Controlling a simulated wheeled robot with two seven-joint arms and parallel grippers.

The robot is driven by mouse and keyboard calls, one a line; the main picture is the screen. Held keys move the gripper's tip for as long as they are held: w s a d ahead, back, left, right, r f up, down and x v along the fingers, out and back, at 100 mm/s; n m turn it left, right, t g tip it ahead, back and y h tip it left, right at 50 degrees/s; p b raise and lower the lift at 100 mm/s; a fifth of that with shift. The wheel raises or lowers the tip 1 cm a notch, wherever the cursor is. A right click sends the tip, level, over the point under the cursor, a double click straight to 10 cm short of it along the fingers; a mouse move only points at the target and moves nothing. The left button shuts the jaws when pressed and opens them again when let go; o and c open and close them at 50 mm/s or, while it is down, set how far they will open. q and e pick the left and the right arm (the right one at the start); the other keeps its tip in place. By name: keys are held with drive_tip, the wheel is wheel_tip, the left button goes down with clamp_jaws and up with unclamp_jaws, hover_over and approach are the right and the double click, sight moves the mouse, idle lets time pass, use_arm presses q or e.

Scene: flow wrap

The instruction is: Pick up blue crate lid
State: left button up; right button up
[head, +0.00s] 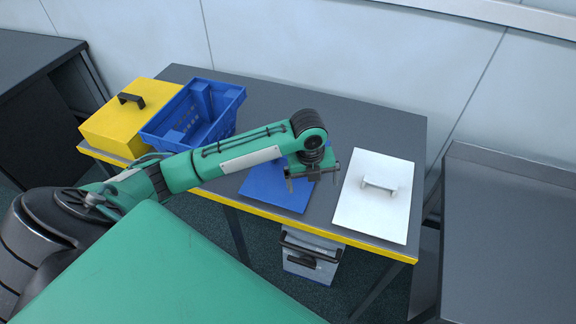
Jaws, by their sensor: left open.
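The blue crate lid (271,190) lies flat on the grey table (345,110), right of the blue crate. My left gripper (311,179) is above the lid's right part, with its jaws open and pointing down. My gripper and arm cover the upper part of the lid, and any handle on it is hidden. I cannot tell how close the fingers are to the lid. My right gripper is not in view.
An open blue crate (194,113) stands left on the table beside a yellow box with a black handle (130,118). A white lid with a handle (376,208) lies right of the blue lid. A wheeled-looking grey container (310,262) is under the table. The table's back is clear.

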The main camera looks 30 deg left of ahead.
use_arm(q)
drive_tip(key=w+a+r+m+g+y, duration=0.1)
drive_tip(key=w+a+r+m, duration=0.45)
drive_tip(key=a+r, duration=0.55)
drive_tip(key=f, duration=0.3)
drive_tip(key=f+p, duration=0.1)
drive_tip(key=f, duration=0.2)
drive_tip(key=w+a+f+p, duration=0.1)
drive_tip(key=f, duration=0.2)
drive_tip(key=shift+f, duration=0.2)
wheel_tip(320, 180, down, 4)
drive_tip(key=p, duration=0.2)
drive_tip(key=shift+s+a+f+p, duration=0.1)
drive_tip(key=shift+s+f+p, duration=0.1)
drive_tip(key=shift+p, duration=0.15)
drive_tip(key=shift+f, duration=0.6)
drive_tip(key=c, duration=0.8)
drive_tip(key=shift+w, duration=0.1)
drive_tip(key=shift+c, duration=0.2)
drive_tip(key=shift+r, duration=0.15)
